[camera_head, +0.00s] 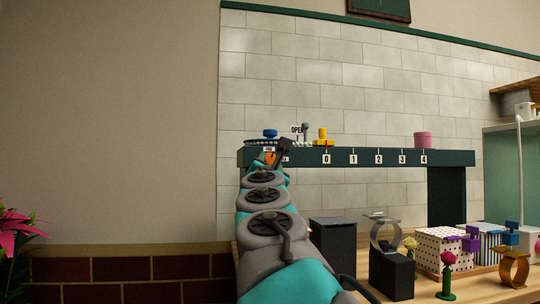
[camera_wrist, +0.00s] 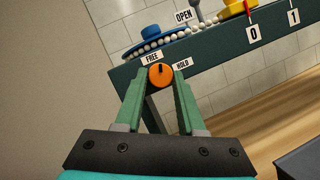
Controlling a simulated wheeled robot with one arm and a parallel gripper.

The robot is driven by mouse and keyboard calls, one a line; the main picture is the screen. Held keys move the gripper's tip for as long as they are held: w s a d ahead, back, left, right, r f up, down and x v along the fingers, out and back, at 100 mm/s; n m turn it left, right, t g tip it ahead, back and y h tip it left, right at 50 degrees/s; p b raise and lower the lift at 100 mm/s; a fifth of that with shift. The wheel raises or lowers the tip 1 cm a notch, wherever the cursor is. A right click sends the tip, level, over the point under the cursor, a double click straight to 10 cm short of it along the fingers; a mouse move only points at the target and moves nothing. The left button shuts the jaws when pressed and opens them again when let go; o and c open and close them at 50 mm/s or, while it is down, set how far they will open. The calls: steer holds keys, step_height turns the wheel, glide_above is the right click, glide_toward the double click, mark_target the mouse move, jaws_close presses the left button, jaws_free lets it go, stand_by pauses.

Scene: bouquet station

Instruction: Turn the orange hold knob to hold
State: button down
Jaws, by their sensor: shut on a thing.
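The orange hold knob (camera_wrist: 160,76) is on the front face of a dark green beam (camera_wrist: 215,52). A FREE label (camera_wrist: 151,57) is at its upper left and a HOLD label (camera_wrist: 182,63) at its right. My gripper (camera_wrist: 161,80) is shut on the knob, with one green finger on each side. The knob also shows as a small orange patch in the head view (camera_head: 270,158), partly covered by my arm. Which label the knob points to is too small to tell.
Above the beam are a blue knob (camera_head: 270,133), an OPEN sign (camera_head: 297,129), a yellow piece (camera_head: 323,136) over mark 0 and a pink cylinder (camera_head: 423,139). A dark box (camera_head: 333,243), gift boxes (camera_head: 443,248) and a red flower (camera_head: 447,265) stand on the table below.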

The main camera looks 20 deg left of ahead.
steer(key=m+h, duration=0.1)
steer(key=m, duration=0.1)
steer(key=m+p, duration=0.1)
steer(key=shift+s+a+r+m+g+h, duration=0.1)
steer(key=shift+a+m+g+h, duration=0.1)
steer(key=shift+m+g+h, duration=0.15)
steer(key=shift+m+h, duration=0.45)
steer(key=shift+m, duration=0.6)
steer(key=shift+m+g, duration=0.25)
steer(key=shift+m, duration=0.25)
steer(key=m, duration=0.2)
steer(key=m+g+h, duration=0.1)
steer(key=m, duration=0.1)
steer(key=shift+r+m+g, duration=0.15)
steer(key=shift+m+g, duration=0.15)
steer(key=shift+r+m+g, duration=0.1)
steer(key=shift+m+g, duration=0.2)
steer(key=shift+m, duration=1)
steer(key=shift+m+g, duration=0.5)
steer(key=shift+d, duration=0.1)
